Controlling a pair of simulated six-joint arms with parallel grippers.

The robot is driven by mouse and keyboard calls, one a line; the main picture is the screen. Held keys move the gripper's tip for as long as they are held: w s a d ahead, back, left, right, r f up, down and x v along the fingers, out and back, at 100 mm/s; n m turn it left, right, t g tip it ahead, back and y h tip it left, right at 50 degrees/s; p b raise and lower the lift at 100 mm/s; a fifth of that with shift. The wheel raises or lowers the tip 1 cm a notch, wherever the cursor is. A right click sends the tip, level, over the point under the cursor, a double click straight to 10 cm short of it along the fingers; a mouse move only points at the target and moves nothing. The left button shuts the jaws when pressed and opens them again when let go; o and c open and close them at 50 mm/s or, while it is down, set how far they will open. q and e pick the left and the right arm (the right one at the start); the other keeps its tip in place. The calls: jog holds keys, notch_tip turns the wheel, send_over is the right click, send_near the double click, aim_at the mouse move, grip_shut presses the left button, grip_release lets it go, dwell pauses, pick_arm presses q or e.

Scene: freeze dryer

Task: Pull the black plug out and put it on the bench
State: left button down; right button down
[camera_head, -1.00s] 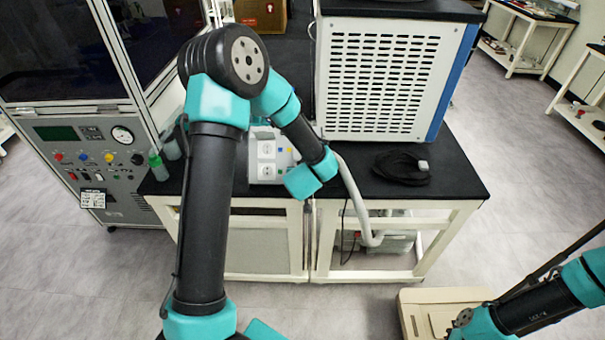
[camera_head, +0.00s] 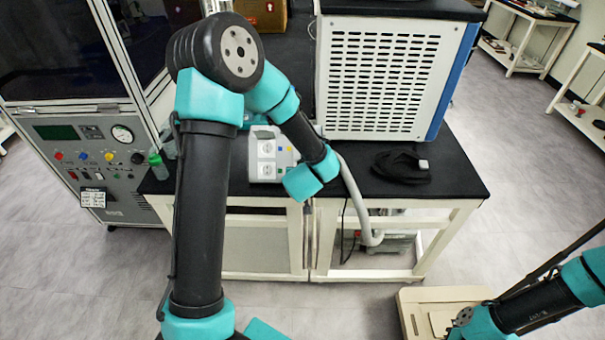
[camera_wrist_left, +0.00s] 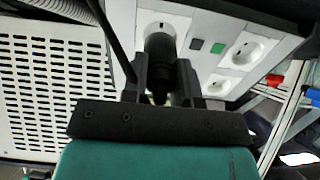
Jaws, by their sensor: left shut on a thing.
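The black plug (camera_wrist_left: 160,46) shows in the left wrist view in front of a round socket of the white socket box (camera_wrist_left: 194,22). My left gripper (camera_wrist_left: 160,72) is shut on the plug, with one finger on each side. The picture does not show clearly whether the plug's pins are in the socket. In the head view the socket box (camera_head: 264,152) stands on the black bench top (camera_head: 455,182), and my left forearm hides the plug and fingers. My right arm shows at the lower right, but its gripper is out of view.
A large white vented machine (camera_head: 385,85) stands on the bench right of the socket box. A black coiled cable (camera_head: 402,167) lies in front of it. A grey hose (camera_head: 352,195) hangs over the front edge. Bare bench top lies around the coil.

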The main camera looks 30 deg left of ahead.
pick_arm(q)
jog(key=shift+s+d+r, duration=0.25)
jog(key=shift+s+r, duration=0.15)
dwell(0.5)
jog(key=w+d+r+m+h, duration=0.2)
jog(key=d+m+h, duration=0.2)
jog(key=d, duration=0.2)
jog(key=w+d+r+m+t+h, duration=0.1)
jog(key=w+d+r+m+h, duration=0.1)
jog(key=d+r+m+h, duration=0.1)
jog(key=shift+w+d+m+h, duration=0.45)
jog(key=shift+d+m, duration=0.65)
jog(key=shift+d, duration=0.7)
jog(key=shift+r, duration=0.1)
jog(key=s+d+f+m+g+h, duration=0.1)
jog(key=d+f+m+g+h, duration=0.1)
jog(key=d, duration=0.5)
jog(key=s+d+f+m+g+h, duration=0.1)
jog(key=d+f+m+g+h, duration=0.1)
jog(key=d+m+h, duration=0.2)
jog(key=d+m, duration=0.2)
jog(key=d, duration=0.2)
jog(key=shift+s+d, duration=0.2)
jog(key=shift+s, duration=0.15)
